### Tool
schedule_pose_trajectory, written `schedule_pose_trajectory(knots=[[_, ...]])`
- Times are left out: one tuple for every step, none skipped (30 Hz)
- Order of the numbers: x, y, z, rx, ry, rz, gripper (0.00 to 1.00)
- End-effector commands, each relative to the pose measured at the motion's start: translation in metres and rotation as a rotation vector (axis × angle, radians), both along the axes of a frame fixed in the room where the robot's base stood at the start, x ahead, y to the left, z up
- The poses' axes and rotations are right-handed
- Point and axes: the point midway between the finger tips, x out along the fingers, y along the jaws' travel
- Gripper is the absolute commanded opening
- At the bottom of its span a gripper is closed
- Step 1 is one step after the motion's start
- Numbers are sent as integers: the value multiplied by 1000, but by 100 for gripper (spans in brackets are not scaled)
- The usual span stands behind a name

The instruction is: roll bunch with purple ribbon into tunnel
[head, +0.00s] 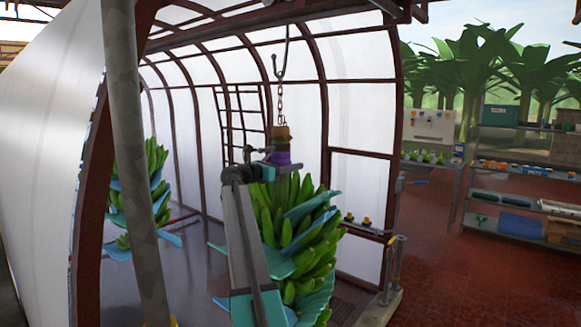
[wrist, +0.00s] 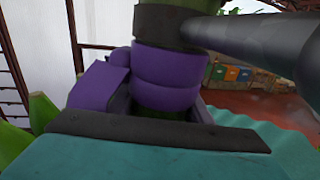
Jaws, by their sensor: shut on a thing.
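The banana bunch with the purple ribbon (head: 283,157) hangs from a hook and chain (head: 281,75) at the mouth of the tunnel (head: 310,45). Its green fingers (head: 300,215) have blue-teal sheets between them. My gripper (head: 262,172) is at the stem by the ribbon. In the wrist view the purple ribbon (wrist: 170,80) wraps the stem close in front, with dark bands above it. My gripper is shut on the stem there; its fingertips are partly hidden behind the ribbon and the sheet.
Another bunch (head: 140,190) hangs inside the tunnel at left, behind a grey post (head: 138,150). A ladder-like rack (head: 240,120) stands against the tunnel wall. Short posts (head: 393,265) stand at the right edge of the opening. Shelves (head: 520,170) are at far right, with open red floor before them.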

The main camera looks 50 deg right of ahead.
Motion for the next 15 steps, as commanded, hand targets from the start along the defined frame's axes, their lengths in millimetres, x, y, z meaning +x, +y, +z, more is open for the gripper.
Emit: schedule_pose_trajectory(knots=[[-2, -1, -2, 3, 11, -5, 5], [-2, -1, -2, 3, 11, -5, 5], [-2, -1, -2, 4, 10, -6, 5], [-3, -1, -2, 4, 10, -6, 5], [-3, -1, -2, 4, 10, -7, 5], [-3, -1, -2, 4, 10, -7, 5], [-3, -1, -2, 4, 10, -8, 5], [-3, -1, -2, 4, 10, -8, 5], [-3, -1, -2, 4, 9, -8, 5], [-3, -2, -2, 4, 9, -8, 5], [-3, -2, -2, 4, 9, -8, 5], [-3, -2, -2, 3, 9, -8, 49], [-3, -2, -2, 3, 9, -7, 54], [-3, -2, -2, 3, 8, -7, 59], [-3, -2, -2, 3, 8, -7, 63]])
